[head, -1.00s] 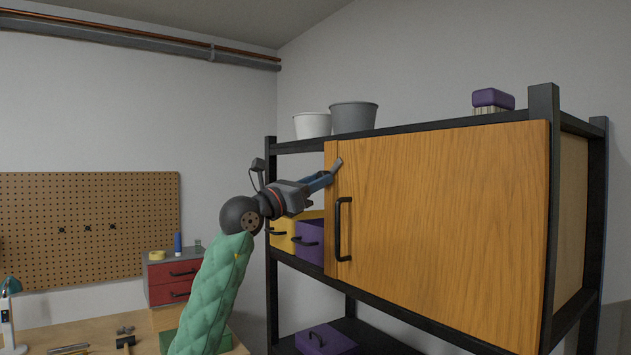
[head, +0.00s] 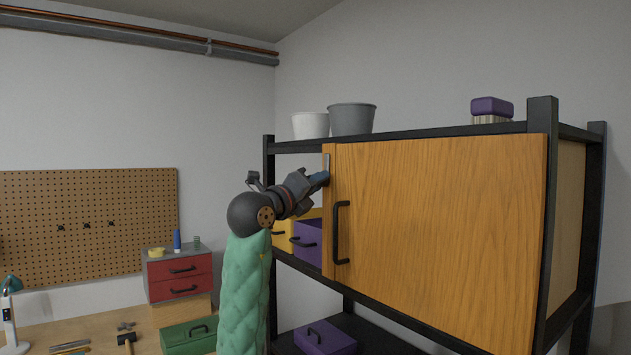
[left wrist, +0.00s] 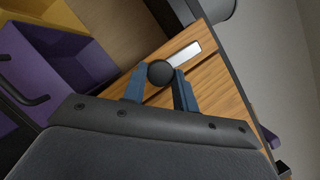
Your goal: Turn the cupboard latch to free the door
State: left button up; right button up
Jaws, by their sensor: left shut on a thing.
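The wooden cupboard door (head: 440,225) is closed, with a black bar handle (head: 340,233) near its left edge. The grey metal latch (head: 327,161) stands about upright at the door's upper left edge. In the left wrist view the latch shows as a pale metal bar (left wrist: 185,54) with a dark round knob (left wrist: 160,73). My left gripper (head: 322,178) is at the lower end of the latch. In the left wrist view its blue fingers (left wrist: 158,84) are on either side of the knob, shut on the latch. My right gripper is out of view.
A black shelf frame (head: 541,230) surrounds the cupboard. Yellow (head: 283,233) and purple (head: 307,240) bins sit left of the door. White (head: 311,125) and grey (head: 352,119) pots stand on top. A red drawer box (head: 179,276) is on the bench at left.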

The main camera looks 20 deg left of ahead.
pick_arm(q)
jog(key=shift+r+n, duration=0.1)
jog(key=shift+n, duration=0.4)
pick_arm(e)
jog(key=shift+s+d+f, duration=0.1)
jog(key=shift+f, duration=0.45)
pick_arm(q)
jog(key=o, duration=1)
jog(key=shift+c, duration=0.2)
jog(key=shift+s, duration=0.1)
jog(key=b+v, duration=0.3)
jog(key=v, duration=0.4)
jog(key=shift+s+a, duration=0.2)
jog(key=shift+s, duration=0.1)
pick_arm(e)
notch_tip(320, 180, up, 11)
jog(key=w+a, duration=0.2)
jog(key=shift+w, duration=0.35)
